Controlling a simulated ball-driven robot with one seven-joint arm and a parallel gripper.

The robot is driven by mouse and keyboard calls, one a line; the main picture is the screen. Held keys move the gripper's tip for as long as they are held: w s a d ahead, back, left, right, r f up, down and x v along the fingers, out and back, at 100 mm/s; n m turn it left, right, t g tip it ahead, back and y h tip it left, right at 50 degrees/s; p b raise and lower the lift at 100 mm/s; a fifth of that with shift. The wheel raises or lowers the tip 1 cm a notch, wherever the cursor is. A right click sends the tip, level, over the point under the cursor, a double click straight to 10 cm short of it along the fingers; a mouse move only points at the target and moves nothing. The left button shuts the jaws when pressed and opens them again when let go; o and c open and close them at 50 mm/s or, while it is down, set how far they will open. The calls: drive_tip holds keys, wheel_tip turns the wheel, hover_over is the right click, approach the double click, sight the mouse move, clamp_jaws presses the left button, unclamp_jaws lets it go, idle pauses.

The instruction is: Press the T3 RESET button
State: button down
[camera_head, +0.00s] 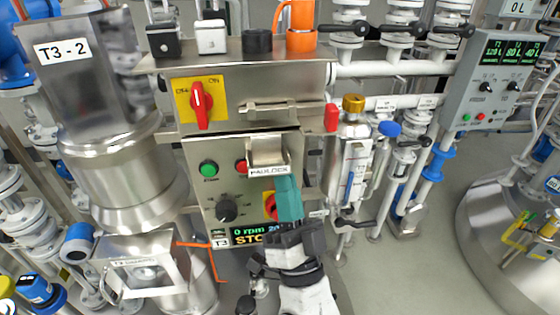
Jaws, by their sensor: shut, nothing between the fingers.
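The T3 control panel (190,165) is a grey box in the middle of the head view, with a small T3 label (220,243) at its lower left. A red control on a yellow plate (269,206) is partly hidden by my gripper. No readable RESET label shows; a button may be hidden behind my gripper. My gripper (287,182), with teal fingers, is shut and empty in front of the panel's right side. Contact cannot be told.
A metal bracket labelled PADLOCK (268,153) juts out above my fingers. A display (247,232) reads 0 rpm and is partly covered by my gripper. A red switch on yellow (199,103) sits above.

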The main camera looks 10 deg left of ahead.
drive_tip(key=s, duration=0.2)
drive_tip(key=s+d+p, duration=0.1)
drive_tip(key=s, duration=0.1)
drive_tip(key=shift+w, duration=0.1)
idle(0.7)
drive_tip(key=s+d+f+n+g+h, duration=0.1)
drive_tip(key=d+f+n+g+h, duration=0.2)
drive_tip(key=d+f+g, duration=0.6)
drive_tip(key=s+d+f+n+g+h, duration=0.15)
drive_tip(key=d+f+g, duration=0.35)
drive_tip(key=f, duration=0.9)
drive_tip(key=s+d+f+m+g+h, duration=0.1)
drive_tip(key=s+d+f+g+h, duration=0.2)
drive_tip(key=s+d, duration=0.5)
drive_tip(key=s+d+f+m+g+h, duration=0.1)
drive_tip(key=s+d+f+g+h, duration=0.2)
drive_tip(key=s, duration=1.1)
drive_tip(key=d+f+g, duration=0.3)
drive_tip(key=d+g, duration=0.1)
drive_tip(key=d, duration=0.1)
